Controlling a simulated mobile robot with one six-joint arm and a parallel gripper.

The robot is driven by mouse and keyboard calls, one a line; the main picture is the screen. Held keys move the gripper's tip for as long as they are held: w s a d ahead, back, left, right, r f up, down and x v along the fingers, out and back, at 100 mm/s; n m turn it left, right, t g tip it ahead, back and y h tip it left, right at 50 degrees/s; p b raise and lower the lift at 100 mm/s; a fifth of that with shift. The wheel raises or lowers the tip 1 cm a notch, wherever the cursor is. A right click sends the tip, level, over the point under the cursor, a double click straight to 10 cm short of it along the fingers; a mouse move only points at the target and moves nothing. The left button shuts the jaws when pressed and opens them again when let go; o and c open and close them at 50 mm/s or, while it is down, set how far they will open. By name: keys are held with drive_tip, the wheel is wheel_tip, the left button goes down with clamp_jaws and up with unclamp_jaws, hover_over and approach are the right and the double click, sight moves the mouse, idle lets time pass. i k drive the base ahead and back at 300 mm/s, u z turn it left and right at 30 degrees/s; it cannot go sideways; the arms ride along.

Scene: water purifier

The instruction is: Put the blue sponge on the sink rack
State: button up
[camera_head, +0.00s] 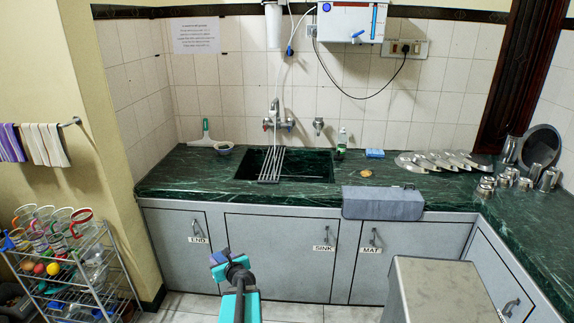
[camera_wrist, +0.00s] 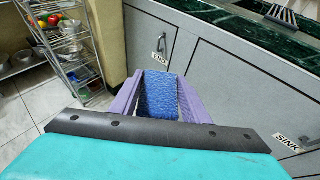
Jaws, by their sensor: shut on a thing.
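My gripper (camera_wrist: 158,104) has its purple fingers shut on the blue sponge (camera_wrist: 158,92) in the wrist view. The sponge stands upright between the fingers, its rough blue face showing, in front of the grey cabinet doors. The sink rack (camera_head: 271,166) is a set of thin metal bars lying across the left part of the dark sink (camera_head: 310,164). The rack also shows at the top right of the wrist view (camera_wrist: 281,15), well away from the sponge. In the head view my arm is at the bottom centre, below the counter; the grip itself is hard to make out there.
A wire shelf (camera_head: 85,270) stands at left.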

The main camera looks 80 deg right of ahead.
sight(274, 159)
drive_tip(key=z, duration=3.55)
drive_tip(key=i, duration=0.1)
drive_tip(key=u, duration=2.25)
